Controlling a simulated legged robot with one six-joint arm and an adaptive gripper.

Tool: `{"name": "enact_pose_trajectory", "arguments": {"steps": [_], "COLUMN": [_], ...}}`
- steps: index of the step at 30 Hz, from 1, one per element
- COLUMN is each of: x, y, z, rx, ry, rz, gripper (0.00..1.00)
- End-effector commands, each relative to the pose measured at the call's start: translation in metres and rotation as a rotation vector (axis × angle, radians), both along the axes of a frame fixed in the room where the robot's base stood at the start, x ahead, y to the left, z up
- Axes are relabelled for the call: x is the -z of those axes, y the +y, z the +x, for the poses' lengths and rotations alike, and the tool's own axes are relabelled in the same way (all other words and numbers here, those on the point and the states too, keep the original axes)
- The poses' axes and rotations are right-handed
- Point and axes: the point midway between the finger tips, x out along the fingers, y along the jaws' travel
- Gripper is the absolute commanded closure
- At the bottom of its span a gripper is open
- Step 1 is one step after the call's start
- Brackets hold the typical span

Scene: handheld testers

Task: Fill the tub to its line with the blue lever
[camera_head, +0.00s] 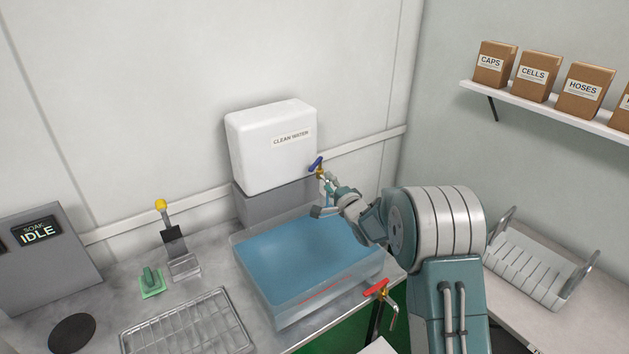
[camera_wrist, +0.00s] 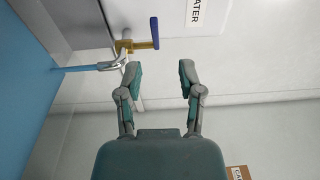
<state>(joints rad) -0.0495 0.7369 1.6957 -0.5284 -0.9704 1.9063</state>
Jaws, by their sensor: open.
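The clear tub (camera_head: 284,318) stands on the bench and holds blue water (camera_head: 305,255). A red line (camera_head: 325,290) marks its front wall; I cannot tell exactly how the water level compares with it. The blue lever (camera_head: 315,164) sits on a brass tap on the white clean-water tank (camera_head: 270,145). In the wrist view the blue lever (camera_wrist: 154,32) lies beyond my fingertips, and a thin blue stream (camera_wrist: 80,68) runs from the spout to the water. My gripper (camera_wrist: 160,75) is open and empty, apart from the lever. In the head view it is near the tap, partly hidden by my arm.
A red-handled tap (camera_head: 376,289) is at the tub's lower right front. Left of the tub are a yellow-knobbed lever (camera_head: 161,205), a green switch (camera_head: 151,281), a metal rack (camera_head: 188,325) and a soak panel reading IDLE (camera_head: 40,230). A white rack (camera_head: 535,262) stands right.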

Motion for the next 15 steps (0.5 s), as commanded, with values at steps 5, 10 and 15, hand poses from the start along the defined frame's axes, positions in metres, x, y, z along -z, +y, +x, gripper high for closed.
{"name": "enact_pose_trajectory", "arguments": {"steps": [5, 10, 15], "x": [0.005, 0.006, 0.007], "y": [0.013, 0.015, 0.023], "z": [-0.012, -0.008, 0.013], "rx": [0.093, 0.109, 0.107], "ry": [0.027, 0.031, 0.03], "rz": [-0.013, -0.016, -0.016], "gripper": [0.51, 0.51, 0.51]}}
